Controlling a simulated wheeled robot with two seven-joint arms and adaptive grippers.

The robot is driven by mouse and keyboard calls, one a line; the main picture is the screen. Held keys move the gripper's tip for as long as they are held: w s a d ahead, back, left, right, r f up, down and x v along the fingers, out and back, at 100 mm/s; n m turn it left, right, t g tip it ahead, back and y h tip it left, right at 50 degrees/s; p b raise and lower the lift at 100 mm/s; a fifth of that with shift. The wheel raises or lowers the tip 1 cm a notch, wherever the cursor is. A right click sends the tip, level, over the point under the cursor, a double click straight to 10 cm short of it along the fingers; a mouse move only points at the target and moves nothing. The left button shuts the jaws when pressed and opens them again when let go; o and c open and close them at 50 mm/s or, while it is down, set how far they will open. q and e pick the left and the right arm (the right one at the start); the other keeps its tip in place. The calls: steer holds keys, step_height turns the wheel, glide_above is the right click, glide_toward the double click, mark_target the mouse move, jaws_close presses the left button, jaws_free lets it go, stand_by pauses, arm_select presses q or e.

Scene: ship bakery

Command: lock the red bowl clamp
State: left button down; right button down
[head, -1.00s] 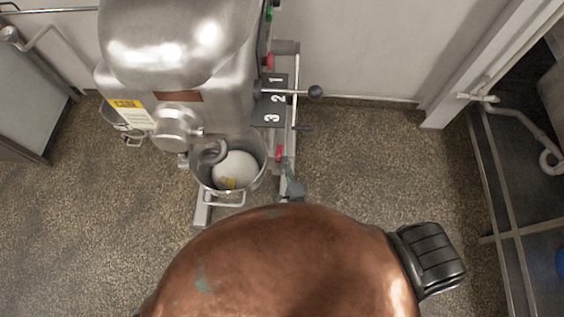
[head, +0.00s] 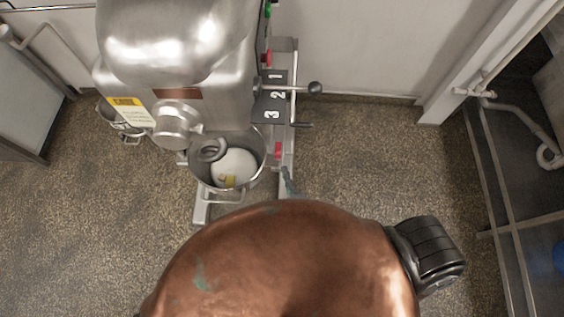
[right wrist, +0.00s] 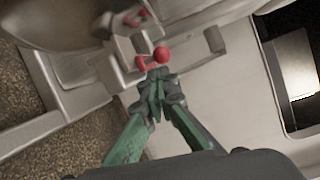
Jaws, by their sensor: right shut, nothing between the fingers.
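The mixer's steel bowl (head: 196,170) stands under the mixer head with a whitish mass inside. A red clamp part (head: 278,150) shows at the bowl's right side. In the right wrist view a red ball knob (right wrist: 162,55) with a short red piece beside it sits just beyond my right gripper (right wrist: 157,80). Another red part (right wrist: 136,18) is further up, near the bowl (right wrist: 60,18). The green fingers are shut and empty, with their tips close to the ball knob; I cannot tell if they touch. In the head view only a bit of the right gripper (head: 288,180) shows above my copper body. My left gripper is out of view.
The steel mixer (head: 180,60) has a black speed plate (head: 272,100) and a ball-ended lever (head: 314,88) sticking out right. A steel rack (head: 500,190) stands far right. Speckled floor (head: 360,160) is clear between them.

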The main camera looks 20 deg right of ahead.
steer(key=s+d, duration=0.1)
steer(key=s, duration=0.5)
stand_by(0.5)
